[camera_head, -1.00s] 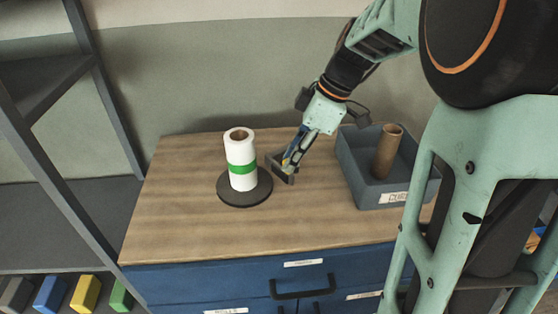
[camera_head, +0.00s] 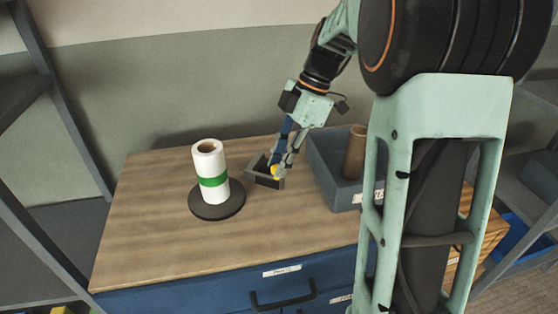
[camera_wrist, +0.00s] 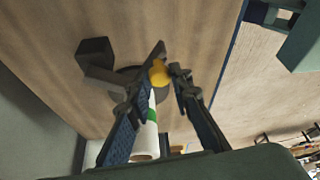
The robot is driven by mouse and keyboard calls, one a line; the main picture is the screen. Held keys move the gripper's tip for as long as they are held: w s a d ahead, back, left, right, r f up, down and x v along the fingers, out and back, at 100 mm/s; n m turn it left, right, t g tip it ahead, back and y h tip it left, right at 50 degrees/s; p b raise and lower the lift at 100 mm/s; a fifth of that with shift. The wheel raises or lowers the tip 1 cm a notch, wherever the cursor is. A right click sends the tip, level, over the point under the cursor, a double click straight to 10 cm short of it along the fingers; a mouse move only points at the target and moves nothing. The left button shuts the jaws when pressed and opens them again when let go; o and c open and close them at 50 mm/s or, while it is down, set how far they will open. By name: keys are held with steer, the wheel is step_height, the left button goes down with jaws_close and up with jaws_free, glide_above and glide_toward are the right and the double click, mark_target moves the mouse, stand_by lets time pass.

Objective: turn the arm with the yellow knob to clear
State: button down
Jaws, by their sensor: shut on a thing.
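The yellow knob (camera_head: 276,171) sits on a dark grey arm (camera_head: 262,180) on the wooden worktop, right of a white roll (camera_head: 212,180). In the wrist view the knob (camera_wrist: 159,73) lies between the fingertips of my gripper (camera_wrist: 161,82). My gripper (camera_head: 280,167) reaches down from above and is shut on the knob. In the wrist view the arm (camera_wrist: 108,77) runs from a dark block (camera_wrist: 95,51) toward the knob. The knob's underside and any clear mark are hidden or too small to tell.
The white roll has a green band and stands upright on a dark round base (camera_head: 218,208). A grey bin (camera_head: 325,165) with a brown tube (camera_head: 355,150) stands right of my gripper. The worktop's front (camera_head: 190,245) is free. Blue drawers (camera_head: 200,295) lie below.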

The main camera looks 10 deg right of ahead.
steer(key=shift+d, duration=0.1)
steer(key=c, duration=1.7)
jaws_free()
steer(key=shift+c, duration=0.2)
steer(key=v, duration=1.2)
steer(key=shift+w, duration=0.15)
